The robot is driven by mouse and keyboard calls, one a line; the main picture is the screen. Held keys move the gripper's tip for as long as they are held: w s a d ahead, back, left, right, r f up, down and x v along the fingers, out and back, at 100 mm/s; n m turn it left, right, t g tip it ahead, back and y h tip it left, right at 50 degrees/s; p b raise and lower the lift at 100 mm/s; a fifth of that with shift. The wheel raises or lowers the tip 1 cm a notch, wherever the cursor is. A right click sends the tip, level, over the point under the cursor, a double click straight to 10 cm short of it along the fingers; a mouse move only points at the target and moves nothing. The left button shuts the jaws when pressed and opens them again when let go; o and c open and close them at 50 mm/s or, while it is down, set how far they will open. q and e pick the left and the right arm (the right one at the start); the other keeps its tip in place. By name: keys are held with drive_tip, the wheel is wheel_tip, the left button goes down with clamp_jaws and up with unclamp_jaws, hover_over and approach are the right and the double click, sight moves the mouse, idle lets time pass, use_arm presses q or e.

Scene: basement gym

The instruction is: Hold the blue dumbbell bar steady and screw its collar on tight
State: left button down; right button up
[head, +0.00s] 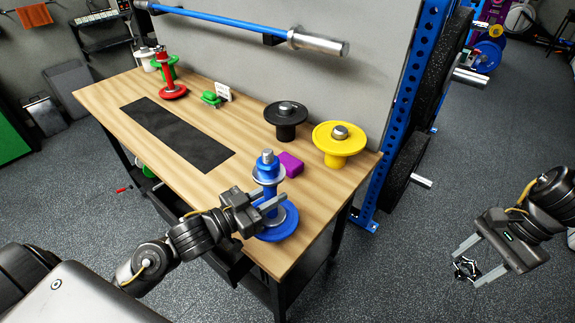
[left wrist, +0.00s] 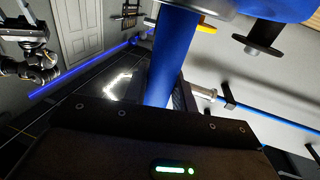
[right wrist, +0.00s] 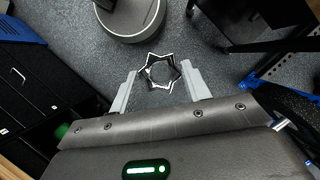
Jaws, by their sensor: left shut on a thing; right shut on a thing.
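The blue dumbbell bar (head: 268,168) stands upright at the near right corner of the wooden bench, with a wide blue base (head: 279,229), silver discs and a bare metal top. My left gripper (head: 271,203) is shut around its shaft; the left wrist view shows the blue shaft (left wrist: 172,58) rising from between the jaws. My right gripper (head: 467,268) is shut on a silver star-shaped collar (head: 464,269), far right of the bench over the floor. In the right wrist view the collar (right wrist: 159,71) sits between the fingertips. The collar is well apart from the bar.
On the bench (head: 110,95) are a purple block (head: 290,164), a black spool stand (head: 286,121), a yellow one (head: 341,144), a red one (head: 172,92) and a dark mat (head: 177,135). A blue rack post (head: 402,110) stands behind the right end. Open floor lies between bench and right gripper.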

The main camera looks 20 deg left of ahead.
use_arm(q)
drive_tip(key=w+d+f+m+g+h, duration=0.1)
drive_tip(key=d+m+g+h, duration=0.6)
drive_tip(key=d, duration=0.8)
drive_tip(key=shift+w+d+f+m+g+h, duration=0.4)
drive_tip(key=shift+w+g, duration=0.2)
drive_tip(key=shift+g, duration=0.5)
use_arm(e)
drive_tip(key=w+a+r+m, duration=0.1)
drive_tip(key=a+r, duration=0.8)
drive_tip(key=a, duration=0.4)
drive_tip(key=w+a+r+m, duration=0.1)
drive_tip(key=w+a+r, duration=0.1)
drive_tip(key=a+r, duration=0.8)
drive_tip(key=a, duration=0.3)
drive_tip(key=shift+a+r+m+t+y, duration=0.3)
drive_tip(key=shift+a+t, duration=0.1)
use_arm(q)
drive_tip(key=shift+a, duration=0.1)
use_arm(e)
drive_tip(key=shift+s+a, duration=0.1)
drive_tip(key=shift+a, duration=0.05)
